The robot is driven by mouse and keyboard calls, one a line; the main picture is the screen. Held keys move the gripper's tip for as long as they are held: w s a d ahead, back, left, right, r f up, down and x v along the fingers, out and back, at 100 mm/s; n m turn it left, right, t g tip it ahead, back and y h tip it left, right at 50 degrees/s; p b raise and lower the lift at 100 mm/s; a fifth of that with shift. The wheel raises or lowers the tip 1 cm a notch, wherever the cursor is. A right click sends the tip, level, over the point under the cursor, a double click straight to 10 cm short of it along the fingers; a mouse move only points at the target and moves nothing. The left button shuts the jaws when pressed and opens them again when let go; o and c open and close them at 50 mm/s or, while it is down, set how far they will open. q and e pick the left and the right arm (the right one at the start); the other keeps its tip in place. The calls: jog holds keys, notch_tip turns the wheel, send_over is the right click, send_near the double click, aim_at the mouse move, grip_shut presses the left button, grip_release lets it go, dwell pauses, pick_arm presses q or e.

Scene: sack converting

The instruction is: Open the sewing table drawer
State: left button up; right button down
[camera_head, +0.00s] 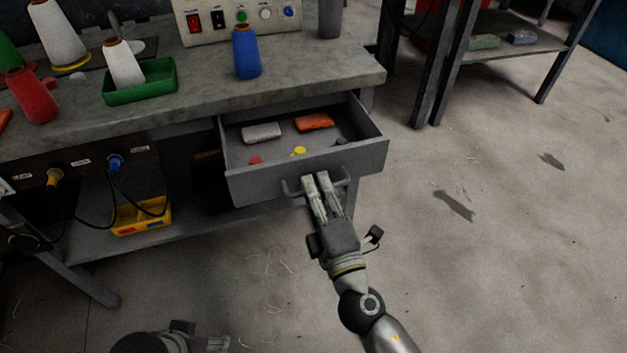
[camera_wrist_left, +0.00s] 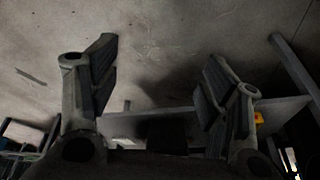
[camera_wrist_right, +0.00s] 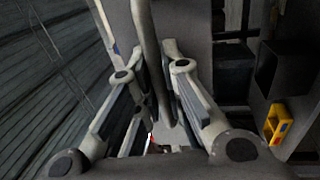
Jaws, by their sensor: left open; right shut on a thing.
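The sewing table drawer (camera_head: 255,187) is pulled out from under the grey tabletop, its inside in view. Its bar handle (camera_head: 288,189) is on the front panel. My right gripper (camera_head: 316,180) is shut on the handle. In the right wrist view the handle (camera_wrist_right: 147,45) runs between the fingers of my right gripper (camera_wrist_right: 158,85), which hide part of it. My left gripper (camera_wrist_left: 160,60) is open and empty in the left wrist view. Only part of my left arm shows at the bottom of the head view.
A grey block (camera_head: 262,133), an orange block (camera_head: 314,122) and small pieces lie in the drawer. The tabletop (camera_head: 330,70) holds a blue spool (camera_head: 246,52), a green tray (camera_head: 140,95) and a control box. A yellow bin (camera_head: 142,219) sits on the lower shelf. The floor to the right is mostly clear.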

pick_arm(q)
jog(key=shift+w+d+t, duration=0.2)
jog(key=shift+w+t, duration=0.05)
jog(key=shift+t, duration=0.05)
pick_arm(e)
jog(key=shift+s+d+f, duration=0.1)
jog(key=shift+s+d, duration=0.1)
jog(key=shift+s, duration=0.5)
jog(key=c, duration=1.5)
grip_release()
jog(key=v, duration=1.2)
